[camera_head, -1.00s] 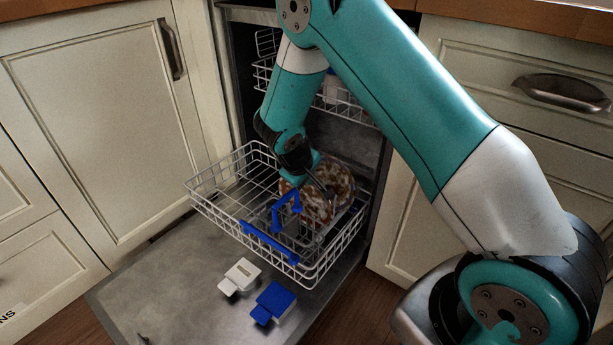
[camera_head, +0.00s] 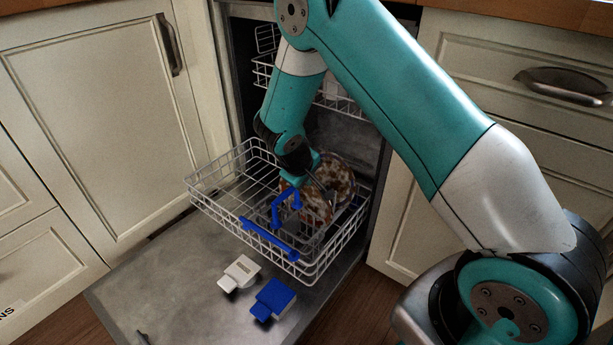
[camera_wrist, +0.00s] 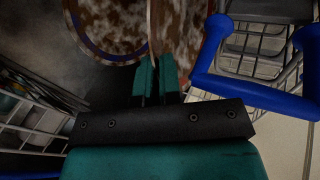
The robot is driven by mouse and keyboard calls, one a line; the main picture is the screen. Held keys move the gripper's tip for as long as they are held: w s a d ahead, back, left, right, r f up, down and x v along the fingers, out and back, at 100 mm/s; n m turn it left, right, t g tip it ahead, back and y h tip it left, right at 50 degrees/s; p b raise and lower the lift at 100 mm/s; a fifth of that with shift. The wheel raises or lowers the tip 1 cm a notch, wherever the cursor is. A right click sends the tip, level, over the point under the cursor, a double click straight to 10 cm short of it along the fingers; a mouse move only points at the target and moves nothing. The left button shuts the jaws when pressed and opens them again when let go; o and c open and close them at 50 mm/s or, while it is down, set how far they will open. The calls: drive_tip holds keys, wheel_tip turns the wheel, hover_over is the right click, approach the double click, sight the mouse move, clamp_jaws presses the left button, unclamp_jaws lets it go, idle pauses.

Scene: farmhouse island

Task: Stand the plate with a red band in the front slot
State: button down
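Brown-and-white mottled plates stand in the lower rack (camera_head: 205,201) of the open dishwasher, at its back right. In the wrist view, one plate with a blue rim (camera_wrist: 84,43) is on the left. Another mottled plate (camera_wrist: 186,28) is on the right, its edge running between my two teal fingers. My gripper (camera_wrist: 157,78) appears shut on this edge; it also shows at the plates in the head view (camera_head: 326,191). No red band shows clearly on the plate between the fingers. The slots below are largely hidden.
A white block (camera_head: 240,273) and a blue block (camera_head: 273,299) lie on the open door (camera_head: 185,290). The rack's left side is empty.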

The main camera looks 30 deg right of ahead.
drive_tip(key=shift+f, duration=0.45)
idle(0.3)
drive_tip(key=c, duration=1.2)
unclamp_jaws()
drive_tip(key=o, duration=0.5)
drive_tip(key=shift+o, duration=0.2)
wheel_tip(320, 180, up, 14)
drive_tip(key=p, duration=1.2)
drive_tip(key=s+d, duration=0.3)
drive_tip(key=s, duration=0.4)
drive_tip(key=s+d, duration=0.3)
drive_tip(key=s, duration=0.4)
drive_tip(key=shift+s+p, duration=0.3)
drive_tip(key=shift+s, duration=0.1)
